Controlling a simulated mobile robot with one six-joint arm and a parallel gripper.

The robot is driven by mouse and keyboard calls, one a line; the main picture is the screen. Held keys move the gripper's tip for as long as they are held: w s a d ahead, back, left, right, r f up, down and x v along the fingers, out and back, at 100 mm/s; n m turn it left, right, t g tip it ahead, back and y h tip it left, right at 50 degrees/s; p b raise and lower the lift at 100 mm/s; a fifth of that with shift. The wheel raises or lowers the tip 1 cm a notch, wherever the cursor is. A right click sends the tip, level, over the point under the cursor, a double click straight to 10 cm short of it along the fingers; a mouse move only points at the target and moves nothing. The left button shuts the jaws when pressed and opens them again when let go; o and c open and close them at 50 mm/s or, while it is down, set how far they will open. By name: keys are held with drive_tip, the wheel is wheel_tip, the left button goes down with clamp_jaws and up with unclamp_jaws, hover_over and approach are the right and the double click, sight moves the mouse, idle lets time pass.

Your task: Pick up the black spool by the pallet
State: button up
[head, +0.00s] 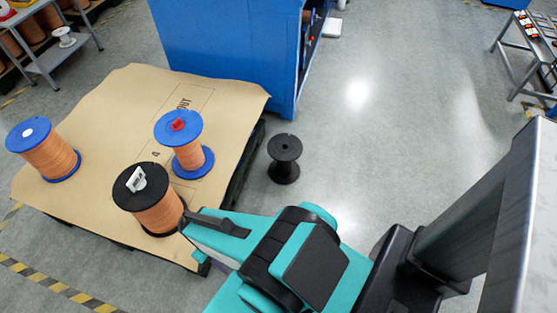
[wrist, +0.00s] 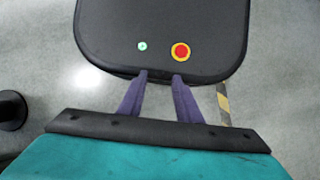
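The black spool (head: 284,158) stands upright and empty on the grey floor, just right of the pallet (head: 100,110), in the head view. Part of a dark round flange, likely the same spool (wrist: 12,110), is cut off at the left edge of the wrist view. My gripper (wrist: 161,80) shows in the wrist view with two purple fingers apart and nothing between them. In the head view my teal arm lies in front of and below the spool, and my fingers are mostly hidden there.
On the pallet's brown sheet stand copper-wound spools: one black-topped (head: 158,210), two blue-flanged (head: 188,155) (head: 50,155). A blue cabinet (head: 225,50) stands behind. A grey table (head: 535,50) is at upper right. The floor right of the spool is clear.

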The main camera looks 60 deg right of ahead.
drive_tip(key=shift+a, duration=0.15)
